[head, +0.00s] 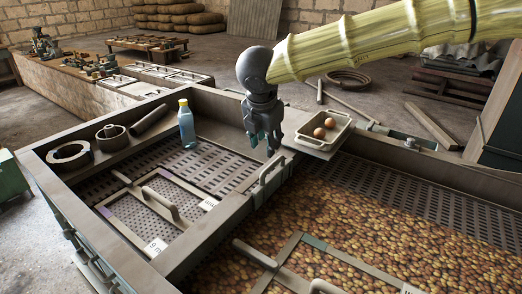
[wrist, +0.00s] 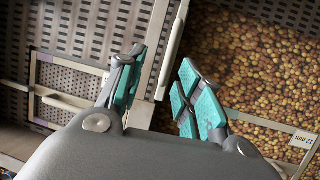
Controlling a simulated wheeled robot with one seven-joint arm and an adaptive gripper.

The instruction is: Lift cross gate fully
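The cross gate (head: 262,191) stands upright in the divider between the left and right bays, with a pale handle (head: 271,170) at its top. In the wrist view the pale handle bar (wrist: 174,45) runs down between my two fingers. My gripper (head: 264,147) points down just above and behind the gate in the head view. In the wrist view my gripper (wrist: 163,92) is open, its teal pads apart on either side of the bar. I cannot tell how far above the handle the pads are.
The right bay holds many brown round pieces (head: 350,220) and a framed screen. The left bay holds a handled screen (head: 155,212) on a slotted floor. A blue bottle (head: 186,126), a ring (head: 69,155) and a tray with two eggs (head: 325,127) stand nearby.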

